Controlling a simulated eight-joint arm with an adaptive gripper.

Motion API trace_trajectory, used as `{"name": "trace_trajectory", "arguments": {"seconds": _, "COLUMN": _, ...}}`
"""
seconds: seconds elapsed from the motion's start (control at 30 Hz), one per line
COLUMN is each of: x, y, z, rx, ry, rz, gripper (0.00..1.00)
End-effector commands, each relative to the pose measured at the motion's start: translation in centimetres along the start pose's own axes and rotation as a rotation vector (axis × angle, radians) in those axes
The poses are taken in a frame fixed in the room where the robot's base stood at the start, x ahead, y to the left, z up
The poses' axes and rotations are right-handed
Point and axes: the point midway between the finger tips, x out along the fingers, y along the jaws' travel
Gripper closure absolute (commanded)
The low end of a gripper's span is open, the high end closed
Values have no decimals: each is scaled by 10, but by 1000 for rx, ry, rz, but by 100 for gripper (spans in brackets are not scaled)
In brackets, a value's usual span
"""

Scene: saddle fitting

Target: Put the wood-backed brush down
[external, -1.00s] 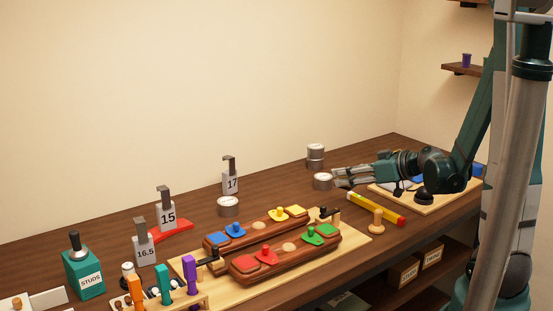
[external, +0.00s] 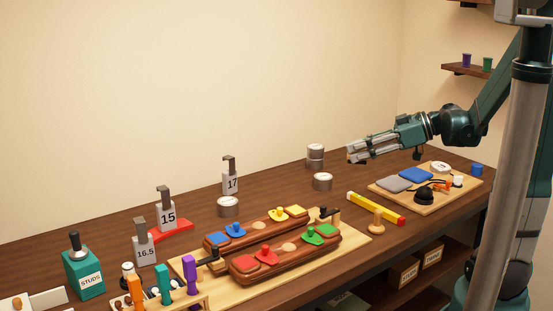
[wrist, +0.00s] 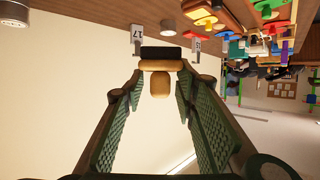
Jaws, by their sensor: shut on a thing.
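The wood-backed brush (wrist: 160,67) shows at the fingertips in the wrist view, with a pale wooden back, a rounded wooden knob and a dark strip on its far side. My gripper (wrist: 162,80) has its two green-padded fingers on either side of it and is shut on it. In the external view my gripper (external: 357,153) points left, held above the bench behind the yellow level. The brush is too small and dark to make out clearly there.
A wooden board (external: 413,207) with grey and blue pads and a black-knobbed item lies to the right. Tins (external: 322,182) stand left of my gripper. The yellow level (external: 375,209) and a wooden peg piece (external: 376,222) lie in front. Bare bench surrounds the tins.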

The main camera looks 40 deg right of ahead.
Motion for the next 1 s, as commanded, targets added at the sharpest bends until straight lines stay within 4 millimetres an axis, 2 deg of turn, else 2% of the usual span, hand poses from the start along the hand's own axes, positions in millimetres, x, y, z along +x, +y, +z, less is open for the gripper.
{"name": "trace_trajectory", "arguments": {"seconds": 0.27, "x": -11, "y": -4, "z": -12, "rx": -9, "ry": 0, "rz": -25, "gripper": 84}}
{"name": "trace_trajectory", "arguments": {"seconds": 0.73, "x": 2, "y": -2, "z": 17, "rx": -9, "ry": 0, "rz": -24, "gripper": 84}}
{"name": "trace_trajectory", "arguments": {"seconds": 1.0, "x": 14, "y": -2, "z": 46, "rx": -9, "ry": 0, "rz": -24, "gripper": 84}}
